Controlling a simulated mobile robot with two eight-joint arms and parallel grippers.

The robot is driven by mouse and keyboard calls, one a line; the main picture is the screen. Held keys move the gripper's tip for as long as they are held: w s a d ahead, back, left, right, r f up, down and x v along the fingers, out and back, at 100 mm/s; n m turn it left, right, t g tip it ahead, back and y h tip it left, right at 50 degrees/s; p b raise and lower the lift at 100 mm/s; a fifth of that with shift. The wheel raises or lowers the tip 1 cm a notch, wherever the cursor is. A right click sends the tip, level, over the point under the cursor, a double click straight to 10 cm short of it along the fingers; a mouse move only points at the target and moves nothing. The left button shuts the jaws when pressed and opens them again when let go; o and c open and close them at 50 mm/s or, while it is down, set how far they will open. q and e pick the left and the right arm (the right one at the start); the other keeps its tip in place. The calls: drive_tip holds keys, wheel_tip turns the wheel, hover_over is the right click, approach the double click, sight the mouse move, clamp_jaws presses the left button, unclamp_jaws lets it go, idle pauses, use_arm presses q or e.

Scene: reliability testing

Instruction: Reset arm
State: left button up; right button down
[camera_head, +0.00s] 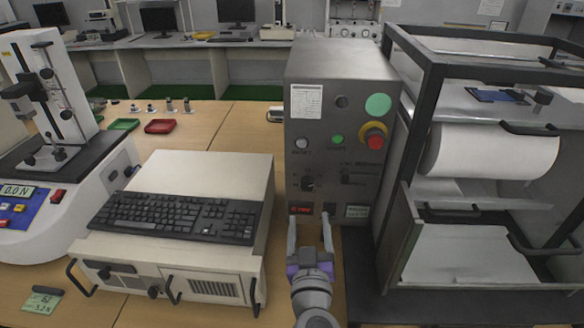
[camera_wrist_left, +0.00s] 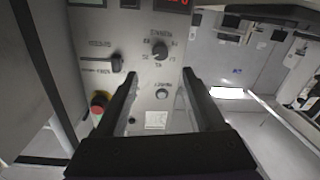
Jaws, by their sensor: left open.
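My left gripper (camera_head: 309,217) is at the bottom middle of the head view, in front of the lower part of a grey control box (camera_head: 325,115). Its two fingers are spread and nothing is between them. In the left wrist view the open fingers (camera_wrist_left: 159,74) point at the box's panel, which appears upside down with a knob (camera_wrist_left: 160,50), a lever and a red display. I cannot tell whether the fingertips touch the panel. A red stop button (camera_head: 374,139) with a yellow ring is at the panel's right, above the gripper. My right gripper is in neither view.
A black-framed machine (camera_head: 410,160) with a white roll stands close on the right. A keyboard (camera_head: 175,216) lies on a beige unit (camera_head: 210,172) at the left. A force tester (camera_head: 47,95) stands far left. Red and green trays lie on the wooden table (camera_head: 215,125) behind.

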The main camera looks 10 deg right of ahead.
use_arm(q)
drive_tip(key=shift+r, duration=0.1)
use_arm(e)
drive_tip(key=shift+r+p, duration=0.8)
use_arm(q)
drive_tip(key=s+a+r+m+g+h+p, duration=0.2)
drive_tip(key=a+m+g+h+p, duration=0.1)
drive_tip(key=a+m+h, duration=0.15)
drive_tip(key=s+a+f+n+g+y+p, duration=0.1)
drive_tip(key=s+a+f+g+y, duration=0.1)
drive_tip(key=a, duration=0.5)
drive_tip(key=s+a+f+n+g+y+p, duration=0.1)
drive_tip(key=s+a+f+g+y+p, duration=0.1)
drive_tip(key=s+a+f+g, duration=0.2)
drive_tip(key=s+a+f+n+g+y+p, duration=0.2)
drive_tip(key=s+a+f, duration=0.4)
drive_tip(key=s+a, duration=0.4)
drive_tip(key=shift+a+g+y, duration=0.55)
drive_tip(key=shift+a+g, duration=0.15)
drive_tip(key=shift+a, duration=0.1)
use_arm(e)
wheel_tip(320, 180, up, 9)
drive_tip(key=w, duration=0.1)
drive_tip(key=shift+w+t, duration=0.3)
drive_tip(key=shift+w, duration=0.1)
